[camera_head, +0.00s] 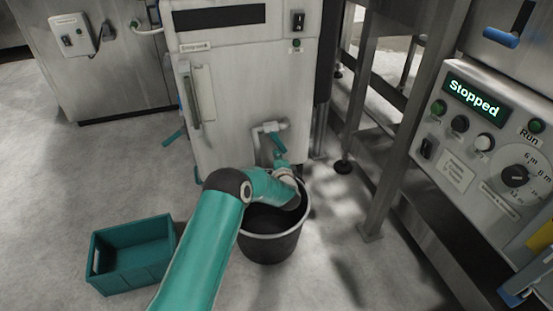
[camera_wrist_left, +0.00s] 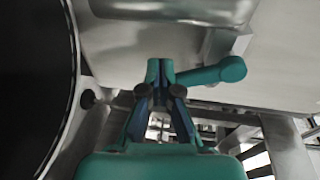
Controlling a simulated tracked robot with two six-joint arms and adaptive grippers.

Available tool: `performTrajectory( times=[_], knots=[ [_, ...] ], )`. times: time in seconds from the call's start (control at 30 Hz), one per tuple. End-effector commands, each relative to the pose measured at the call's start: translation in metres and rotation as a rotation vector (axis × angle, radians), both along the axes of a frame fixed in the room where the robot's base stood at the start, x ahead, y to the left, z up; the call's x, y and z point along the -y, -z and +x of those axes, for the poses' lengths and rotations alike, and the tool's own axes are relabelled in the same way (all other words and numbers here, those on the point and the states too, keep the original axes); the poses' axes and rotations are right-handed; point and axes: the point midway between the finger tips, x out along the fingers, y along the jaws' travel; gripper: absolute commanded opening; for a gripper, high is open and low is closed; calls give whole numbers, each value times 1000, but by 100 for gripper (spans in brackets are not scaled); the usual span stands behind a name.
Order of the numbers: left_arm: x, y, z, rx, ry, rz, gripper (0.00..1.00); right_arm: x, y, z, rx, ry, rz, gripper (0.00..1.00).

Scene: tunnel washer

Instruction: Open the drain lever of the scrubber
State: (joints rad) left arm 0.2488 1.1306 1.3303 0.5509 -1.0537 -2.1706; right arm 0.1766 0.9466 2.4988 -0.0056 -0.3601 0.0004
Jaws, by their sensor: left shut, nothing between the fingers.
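The scrubber (camera_head: 235,90) is a pale upright cabinet in the head view. A pipe outlet (camera_head: 266,129) low on its front carries a small teal drain lever (camera_head: 279,143). My left gripper (camera_head: 281,162) is right below the lever, above a dark bucket (camera_head: 270,248). In the left wrist view the fingers of my left gripper (camera_wrist_left: 160,72) are shut and empty. The teal lever (camera_wrist_left: 215,75) extends to the right from beside the fingertips; whether they touch is unclear. My right gripper is not in view.
A teal crate (camera_head: 130,255) sits on the floor at the left. Another teal handle (camera_head: 173,136) sticks out at the scrubber's left side. Steel frame legs (camera_head: 375,130) and a control panel reading "Stopped" (camera_head: 473,97) stand at the right.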

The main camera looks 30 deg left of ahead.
Motion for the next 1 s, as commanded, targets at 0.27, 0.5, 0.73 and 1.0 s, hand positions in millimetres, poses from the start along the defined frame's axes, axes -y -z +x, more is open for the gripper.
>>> performTrajectory(
  times=[0.27, 0.5, 0.73, 1.0],
  knots=[
    [2, 0, 1, -1, 4, 0, 0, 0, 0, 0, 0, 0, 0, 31],
    [4, -1, 4, 0, 4, 0, 0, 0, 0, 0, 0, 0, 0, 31],
    [9, -5, 10, 1, 3, 0, 0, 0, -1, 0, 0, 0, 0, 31],
    [16, -9, 18, 1, 5, 1, 0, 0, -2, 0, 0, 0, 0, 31]
  ],
)
